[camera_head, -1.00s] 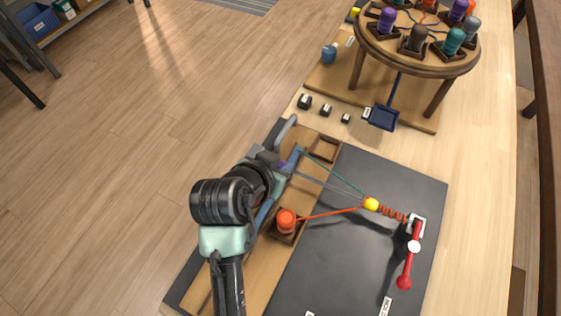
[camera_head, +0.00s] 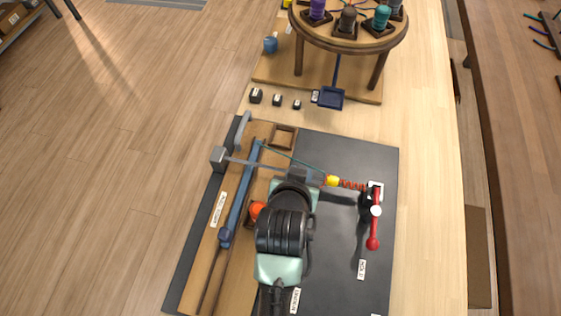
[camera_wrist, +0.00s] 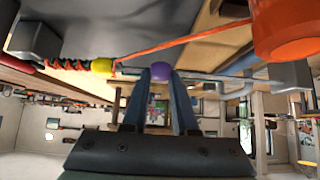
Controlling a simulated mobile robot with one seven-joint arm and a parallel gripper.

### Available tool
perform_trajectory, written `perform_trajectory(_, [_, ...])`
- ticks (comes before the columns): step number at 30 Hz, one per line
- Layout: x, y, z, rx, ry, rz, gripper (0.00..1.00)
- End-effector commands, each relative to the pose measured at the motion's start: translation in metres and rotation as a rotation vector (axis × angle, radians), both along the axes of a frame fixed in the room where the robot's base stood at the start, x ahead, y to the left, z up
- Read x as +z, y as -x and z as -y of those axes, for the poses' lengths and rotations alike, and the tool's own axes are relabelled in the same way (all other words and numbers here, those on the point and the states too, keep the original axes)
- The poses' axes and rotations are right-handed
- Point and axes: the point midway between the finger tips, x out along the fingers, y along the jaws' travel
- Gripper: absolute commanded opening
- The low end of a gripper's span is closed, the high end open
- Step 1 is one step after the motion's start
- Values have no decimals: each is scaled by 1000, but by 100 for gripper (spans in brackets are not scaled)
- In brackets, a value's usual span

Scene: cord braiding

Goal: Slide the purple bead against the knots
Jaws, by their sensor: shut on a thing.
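The purple bead (camera_wrist: 161,71) sits between the two fingertips of my gripper (camera_wrist: 160,78) in the wrist view, and the fingers are shut on it. The grey rod or cord runs through that spot. The yellow bead (camera_head: 332,181) is close to the right of my gripper in the head view; it also shows in the wrist view (camera_wrist: 102,65). The orange knots (camera_head: 353,184) lie right of the yellow bead, toward the red-handled clamp (camera_head: 374,225). In the head view my wrist hides the purple bead. In the wrist view a small gap shows between the purple and yellow beads.
An orange spool (camera_head: 257,210) stands left of my arm, and its cord crosses near the yellow bead. A teal cord (camera_head: 290,157) runs to the yellow bead. An empty wooden tray (camera_head: 284,136) lies behind. The round braiding stand (camera_head: 350,45) is farther back.

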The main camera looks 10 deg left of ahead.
Motion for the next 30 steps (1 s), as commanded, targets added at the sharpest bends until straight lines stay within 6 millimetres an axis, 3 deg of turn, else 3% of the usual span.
perform_trajectory(7, [-1,0,0,1,1,-1,0])
perform_trajectory(8, [-1,0,0,1,1,-1,29])
perform_trajectory(13, [-1,0,0,0,0,-1,59])
perform_trajectory(23, [1,1,0,0,0,1,59])
perform_trajectory(30, [22,22,-1,0,0,2,59])
